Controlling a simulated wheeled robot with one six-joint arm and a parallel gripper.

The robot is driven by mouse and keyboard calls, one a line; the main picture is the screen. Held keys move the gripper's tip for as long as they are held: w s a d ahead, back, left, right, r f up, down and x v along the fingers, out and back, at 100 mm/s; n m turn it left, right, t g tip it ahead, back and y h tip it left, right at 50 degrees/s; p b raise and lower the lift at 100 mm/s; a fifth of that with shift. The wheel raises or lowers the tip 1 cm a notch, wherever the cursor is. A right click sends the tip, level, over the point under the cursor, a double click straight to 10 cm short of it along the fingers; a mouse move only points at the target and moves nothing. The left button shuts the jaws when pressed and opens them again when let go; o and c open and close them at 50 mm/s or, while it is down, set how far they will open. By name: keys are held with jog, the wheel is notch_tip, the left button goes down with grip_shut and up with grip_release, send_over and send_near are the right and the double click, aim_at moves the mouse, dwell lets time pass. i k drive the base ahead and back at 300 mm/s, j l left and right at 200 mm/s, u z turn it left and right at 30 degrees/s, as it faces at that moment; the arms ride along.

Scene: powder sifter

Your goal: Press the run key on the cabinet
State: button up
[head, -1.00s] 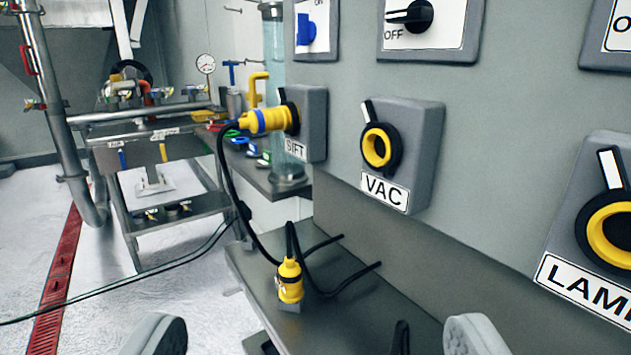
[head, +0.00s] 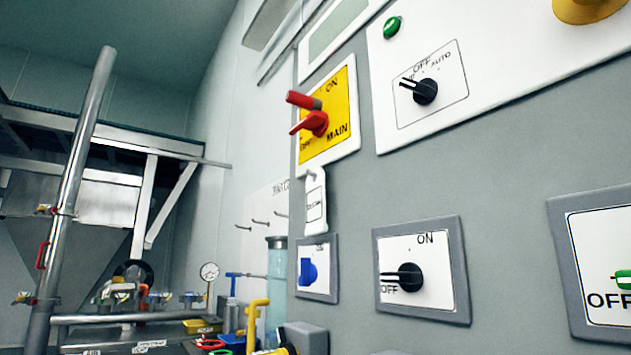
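The grey cabinet (head: 500,180) fills the right side, seen at a slant from close by. A green round button (head: 393,27) sits on its white upper panel (head: 480,120). No readable label marks a run key, so I cannot tell whether this button is it. Below it is a black selector (head: 424,91) marked OFF and AUTO, its other mark hard to read. A yellow round part (head: 590,9) is cut off at the top right. My gripper is not in view.
A red handle (head: 316,122) on the yellow MAIN plate (head: 345,95) sticks out, with a white tag (head: 314,204) below. Lower are a blue switch (head: 307,271), a black ON/OFF knob (head: 408,277) and a green-knobbed OFF plate (head: 590,265). Pipework (head: 75,190) stands at left.

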aim_at(392, 26)
jog(key=k+z, duration=0.1)
jog(key=k, duration=0.4)
jog(key=k+l+z, duration=0.15)
jog(key=k, duration=0.3)
jog(key=k+l+z, duration=0.1)
jog(key=k, duration=0.4)
